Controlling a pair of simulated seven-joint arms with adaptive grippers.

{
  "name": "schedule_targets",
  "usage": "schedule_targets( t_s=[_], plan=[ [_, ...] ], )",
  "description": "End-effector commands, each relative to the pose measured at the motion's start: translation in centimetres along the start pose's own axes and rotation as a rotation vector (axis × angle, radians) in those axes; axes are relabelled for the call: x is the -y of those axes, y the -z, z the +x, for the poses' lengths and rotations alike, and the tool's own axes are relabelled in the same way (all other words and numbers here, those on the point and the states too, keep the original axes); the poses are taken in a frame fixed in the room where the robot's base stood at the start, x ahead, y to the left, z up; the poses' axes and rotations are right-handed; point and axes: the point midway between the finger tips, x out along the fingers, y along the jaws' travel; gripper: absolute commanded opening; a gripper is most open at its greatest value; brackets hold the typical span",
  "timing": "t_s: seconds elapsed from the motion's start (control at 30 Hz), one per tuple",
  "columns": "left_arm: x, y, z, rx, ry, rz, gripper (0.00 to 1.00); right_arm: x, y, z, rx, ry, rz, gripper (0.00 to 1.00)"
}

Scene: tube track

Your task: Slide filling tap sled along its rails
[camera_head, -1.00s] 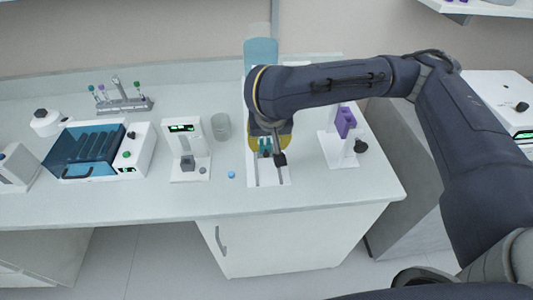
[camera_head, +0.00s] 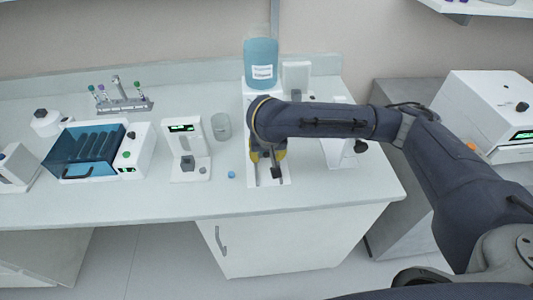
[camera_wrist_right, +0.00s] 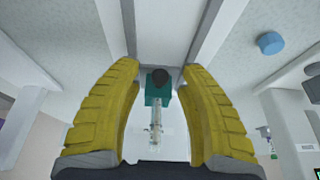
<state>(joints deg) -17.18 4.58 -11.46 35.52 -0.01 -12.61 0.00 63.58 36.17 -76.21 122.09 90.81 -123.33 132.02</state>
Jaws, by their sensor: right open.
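The filling tap sled is a small teal block (camera_wrist_right: 158,90) with a black knob on top and a clear nozzle. In the wrist view it stands between the two yellow fingers of my right gripper (camera_wrist_right: 160,68), with visible gaps on both sides. The rails (camera_wrist_right: 130,25) run away from it along a white base. In the head view my right gripper (camera_head: 268,157) is low over this white base (camera_head: 262,181) and hides the sled. My right gripper is open. My left gripper is not in view.
A blue-filled bottle (camera_head: 261,62) stands behind the base. A small blue cap (camera_head: 231,174) lies left of it, near a glass beaker (camera_head: 221,126) and a white device (camera_head: 187,150). A white stand (camera_head: 338,150) is to the right, partly behind my arm. The bench front is clear.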

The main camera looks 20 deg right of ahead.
Motion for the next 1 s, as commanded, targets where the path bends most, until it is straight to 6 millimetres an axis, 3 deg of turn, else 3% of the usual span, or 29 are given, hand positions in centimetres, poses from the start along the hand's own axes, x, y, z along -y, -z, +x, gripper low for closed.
schedule_targets(
  t_s=[0.5, 0.83, 1.0],
  plan=[
    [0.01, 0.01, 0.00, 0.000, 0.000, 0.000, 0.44, 0.00, 0.02, 0.51, -0.001, 0.000, 0.000, 0.39],
    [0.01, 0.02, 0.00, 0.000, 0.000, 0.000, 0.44, 0.00, 0.01, 0.50, -0.001, 0.000, 0.000, 0.01],
    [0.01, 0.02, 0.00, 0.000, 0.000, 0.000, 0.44, -0.02, 0.03, 0.50, -0.001, -0.001, 0.000, 0.00]
  ],
)
